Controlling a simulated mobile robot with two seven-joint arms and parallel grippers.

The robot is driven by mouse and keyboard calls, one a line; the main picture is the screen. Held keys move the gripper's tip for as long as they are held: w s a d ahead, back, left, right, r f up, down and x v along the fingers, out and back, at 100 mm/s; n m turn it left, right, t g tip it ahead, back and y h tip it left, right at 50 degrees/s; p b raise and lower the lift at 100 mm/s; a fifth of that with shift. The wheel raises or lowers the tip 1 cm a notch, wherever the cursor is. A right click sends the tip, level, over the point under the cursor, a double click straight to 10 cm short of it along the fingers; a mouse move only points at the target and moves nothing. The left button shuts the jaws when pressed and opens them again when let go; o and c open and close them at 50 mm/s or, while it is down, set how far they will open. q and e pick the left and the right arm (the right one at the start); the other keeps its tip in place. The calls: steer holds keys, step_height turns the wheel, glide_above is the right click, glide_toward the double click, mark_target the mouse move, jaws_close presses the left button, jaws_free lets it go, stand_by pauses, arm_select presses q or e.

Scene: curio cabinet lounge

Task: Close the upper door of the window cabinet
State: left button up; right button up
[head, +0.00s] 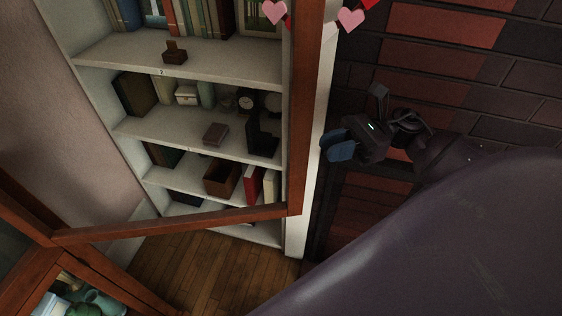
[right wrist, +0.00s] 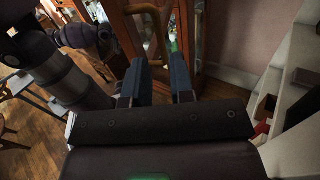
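The window cabinet (head: 32,284) is reddish wood with glass, at the lower left of the head view. Its upper door (head: 180,223) stands open, swung out across the head view. I see the white shelves through its pane. The door's upright edge (head: 304,110) runs up the middle of the head view. My right gripper (head: 338,148) is to the right of that edge, apart from it. In the right wrist view its two blue fingers (right wrist: 160,82) are apart with nothing between them. Wooden cabinet parts (right wrist: 190,45) show beyond them. My left gripper is not clearly seen.
A white bookcase (head: 125,130) holds books, boxes and small items behind the door. A dark red brick wall (head: 450,70) is at the right, close to my right arm. Pink hearts (head: 351,19) hang at the top. Wooden floor (head: 215,265) is open below.

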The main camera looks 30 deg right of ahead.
mark_target(282, 162)
steer(key=shift+p+x, duration=1.15)
steer(key=shift+x, duration=4.25)
steer(key=shift+s, duration=0.1)
steer(key=shift+c, duration=0.3)
jaws_close()
